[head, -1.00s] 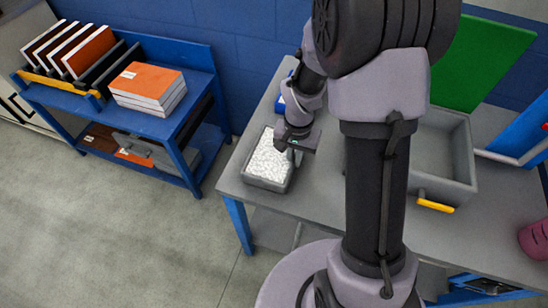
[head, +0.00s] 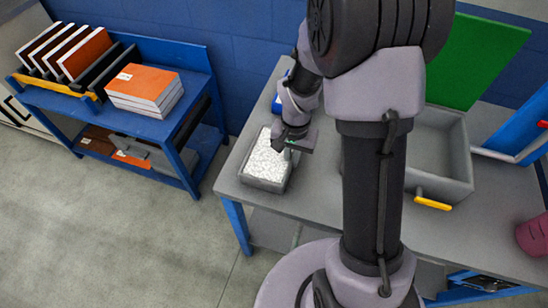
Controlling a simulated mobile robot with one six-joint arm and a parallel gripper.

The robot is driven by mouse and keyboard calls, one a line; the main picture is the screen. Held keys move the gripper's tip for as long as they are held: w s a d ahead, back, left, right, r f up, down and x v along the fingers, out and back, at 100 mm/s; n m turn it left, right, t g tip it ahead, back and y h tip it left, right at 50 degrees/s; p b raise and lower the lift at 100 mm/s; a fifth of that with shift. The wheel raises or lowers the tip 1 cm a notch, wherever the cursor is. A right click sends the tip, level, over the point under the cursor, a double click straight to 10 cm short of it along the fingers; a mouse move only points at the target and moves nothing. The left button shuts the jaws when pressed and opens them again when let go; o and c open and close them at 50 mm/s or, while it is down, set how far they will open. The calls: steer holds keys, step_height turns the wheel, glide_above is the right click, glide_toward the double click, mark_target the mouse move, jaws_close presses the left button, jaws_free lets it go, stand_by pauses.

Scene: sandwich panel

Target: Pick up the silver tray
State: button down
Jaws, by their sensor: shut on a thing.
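The silver tray (head: 262,184) is a grey, open-topped box filled with white granular material. It is at the left end of the grey table, close to its front left edge. My gripper (head: 287,158) is at the tray's right rim, with its jaws shut on the tray. My wrist hides part of the right side and the fingertips are small in the view. The tray looks level. I cannot tell whether it touches the table or is slightly above it.
The grey table (head: 310,190) has bare surface right of the tray. A larger grey bin (head: 440,178) with a yellow handle stands behind my arm. A blue object (head: 279,103) is behind the tray. A blue shelf (head: 195,60) with orange panels stands left. A pink container (head: 533,236) is at right.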

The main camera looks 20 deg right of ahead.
steer(key=shift+r+p, duration=1.45)
steer(key=shift+r, duration=0.45)
steer(key=shift+s+d+f, duration=0.1)
steer(key=shift+s, duration=0.5)
steer(key=s, duration=0.4)
steer(key=s+b, duration=0.1)
steer(key=s, duration=0.2)
steer(key=s+d+r, duration=0.1)
steer(key=s, duration=0.3)
steer(key=shift+s+d, duration=0.1)
steer(key=shift+s, duration=0.25)
steer(key=shift+s+f+b, duration=0.1)
steer(key=shift+s+b, duration=0.2)
steer(key=shift+b, duration=0.95)
steer(key=shift+s+d+b, duration=0.1)
steer(key=shift+s+b, duration=0.05)
steer(key=shift+b, duration=0.3)
steer(key=shift+s+b, duration=0.35)
steer(key=shift+b, duration=0.65)
steer(key=shift+s+r+b, duration=0.25)
steer(key=shift+s+b, duration=0.4)
steer(key=shift+b, duration=0.55)
